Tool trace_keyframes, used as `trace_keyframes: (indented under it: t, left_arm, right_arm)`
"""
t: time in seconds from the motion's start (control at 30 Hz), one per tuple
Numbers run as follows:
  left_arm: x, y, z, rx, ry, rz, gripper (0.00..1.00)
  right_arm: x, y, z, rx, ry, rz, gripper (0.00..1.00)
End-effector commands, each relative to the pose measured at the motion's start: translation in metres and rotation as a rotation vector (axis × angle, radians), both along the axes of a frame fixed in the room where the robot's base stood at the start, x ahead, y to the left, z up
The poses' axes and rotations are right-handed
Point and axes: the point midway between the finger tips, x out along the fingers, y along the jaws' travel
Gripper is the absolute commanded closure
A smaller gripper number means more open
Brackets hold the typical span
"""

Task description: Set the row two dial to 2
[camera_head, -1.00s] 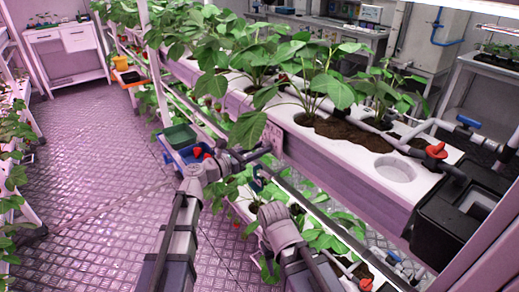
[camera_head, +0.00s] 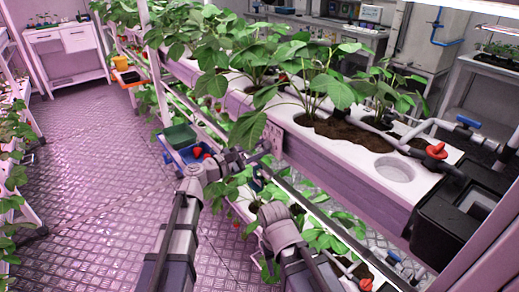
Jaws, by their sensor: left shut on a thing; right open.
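A pale panel with small markings (camera_head: 274,137) is on the front of the white planting row, partly behind leaves. My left gripper (camera_head: 264,152) is at the lower edge of this panel, its jaws shut on what seems to be the row two dial. The dial is hidden by the gripper and the leaves, so its setting cannot be read. My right gripper (camera_head: 256,180) is open and lower, below the panel and in front of the lower row's leaves. It looks empty.
A blue crate (camera_head: 176,158) with red berries and a green tray (camera_head: 180,137) stand left of my grippers. Red (camera_head: 436,150) and blue (camera_head: 467,121) valve handles are on the pipes at right. The aisle floor (camera_head: 90,205) is clear.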

Motion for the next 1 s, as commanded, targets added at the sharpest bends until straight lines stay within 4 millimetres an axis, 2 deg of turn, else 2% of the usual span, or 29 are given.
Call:
trace_keyframes:
  t: [0.6,1.0]
  left_arm:
    - [-0.0006,0.0,-0.0004,0.321,-0.441,-0.001,1.0]
    - [-0.0007,-0.0001,-0.0005,0.431,-0.591,-0.002,1.0]
  right_arm:
    - [0.0,0.0,-0.0001,0.0,0.0,0.0,0.5]
    - [0.0,0.0,-0.0001,0.0,0.0,0.0,0.5]
